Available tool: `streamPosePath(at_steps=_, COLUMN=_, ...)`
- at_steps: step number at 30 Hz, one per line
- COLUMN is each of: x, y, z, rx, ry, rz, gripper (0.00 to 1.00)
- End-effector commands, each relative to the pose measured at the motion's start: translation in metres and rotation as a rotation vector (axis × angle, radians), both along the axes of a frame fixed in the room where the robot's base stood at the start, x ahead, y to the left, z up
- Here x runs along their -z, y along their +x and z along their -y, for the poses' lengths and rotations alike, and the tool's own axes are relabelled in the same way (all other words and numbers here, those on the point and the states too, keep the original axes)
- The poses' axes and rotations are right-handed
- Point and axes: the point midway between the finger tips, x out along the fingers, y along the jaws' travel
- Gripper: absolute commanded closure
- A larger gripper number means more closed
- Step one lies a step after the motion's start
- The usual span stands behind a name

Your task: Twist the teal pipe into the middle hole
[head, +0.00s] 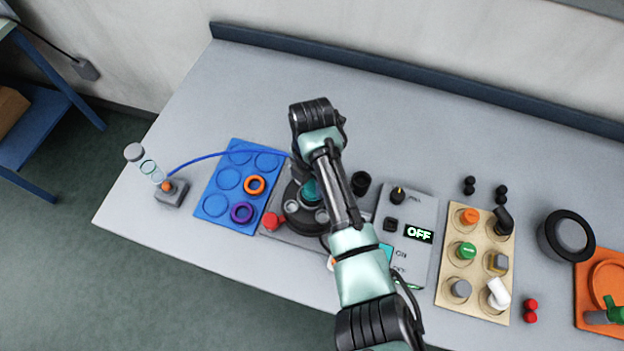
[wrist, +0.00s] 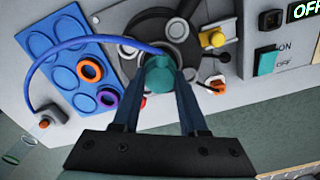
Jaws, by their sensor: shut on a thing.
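The teal pipe (wrist: 158,76) is held between the two fingers of my gripper (wrist: 162,84) in the wrist view. It also shows in the head view (head: 310,189), partly covered by my arm. The pipe is over a dark round tank top (wrist: 143,28) with grey round fittings; the tank top also shows in the head view (head: 294,218). The middle hole is hidden behind the pipe and gripper, so I cannot tell whether the pipe's lower end is in it.
A blue tray (head: 213,210) with an orange ring (head: 255,185) and purple ring (head: 241,212) lies left. A blue hose (head: 205,156) arches over it. A control panel (head: 418,206) reading OFF and a beige tray (head: 478,291) stand right. The table behind is clear.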

Motion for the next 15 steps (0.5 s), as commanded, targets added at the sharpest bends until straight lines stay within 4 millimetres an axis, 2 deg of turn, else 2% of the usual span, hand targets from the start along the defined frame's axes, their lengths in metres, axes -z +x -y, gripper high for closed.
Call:
streamPosePath(at_steps=10, x=-0.0002, y=0.0001, z=-0.0001, rx=0.012, ry=0.000, rz=0.000, gripper=1.00)
streamPosePath(at_steps=15, x=-0.0012, y=-0.0004, z=-0.0003, rx=0.074, ry=-0.001, rz=-0.001, gripper=1.00)
